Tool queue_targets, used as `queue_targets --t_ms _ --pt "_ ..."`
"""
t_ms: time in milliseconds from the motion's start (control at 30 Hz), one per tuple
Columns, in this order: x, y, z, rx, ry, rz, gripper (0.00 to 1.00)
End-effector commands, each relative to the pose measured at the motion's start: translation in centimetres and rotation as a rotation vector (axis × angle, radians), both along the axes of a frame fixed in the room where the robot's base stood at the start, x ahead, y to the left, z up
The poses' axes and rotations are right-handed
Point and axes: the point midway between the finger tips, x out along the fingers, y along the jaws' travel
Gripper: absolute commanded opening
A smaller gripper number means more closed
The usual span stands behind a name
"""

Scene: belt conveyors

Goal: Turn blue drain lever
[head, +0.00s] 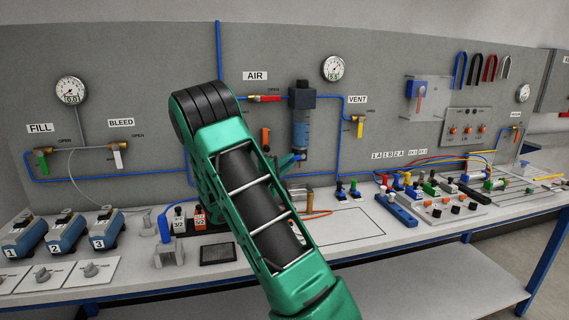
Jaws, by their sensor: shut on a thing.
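A clear vessel (300,127) with blue liquid and a dark cap is mounted upright on the grey panel. My green arm crosses the middle of the view and hides part of the panel. The end of my gripper (290,160) shows only in part, just below the vessel and to the right of my arm. It is shut at a small blue part under the vessel, which appears to be the blue drain lever (300,154). The lever is mostly covered, so its angle cannot be told.
An orange lever (266,138) is close left of the vessel. A red AIR lever (265,98) and a yellow VENT lever (360,127) flank it above. The bench (345,250) holds toggle valves (400,181), several blue units and a dark pad (219,255). Its front middle is clear.

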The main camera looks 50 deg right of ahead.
Motion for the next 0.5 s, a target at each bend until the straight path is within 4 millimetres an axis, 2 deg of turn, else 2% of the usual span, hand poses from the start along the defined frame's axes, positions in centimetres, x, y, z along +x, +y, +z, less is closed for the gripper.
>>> queue_targets --t_ms 100,500 --pt "-0.01 -0.05 -0.79 -0.051 0.039 0.0 0.0" --pt "-0.06 -0.11 -1.1 -0.113 0.074 0.002 0.0"
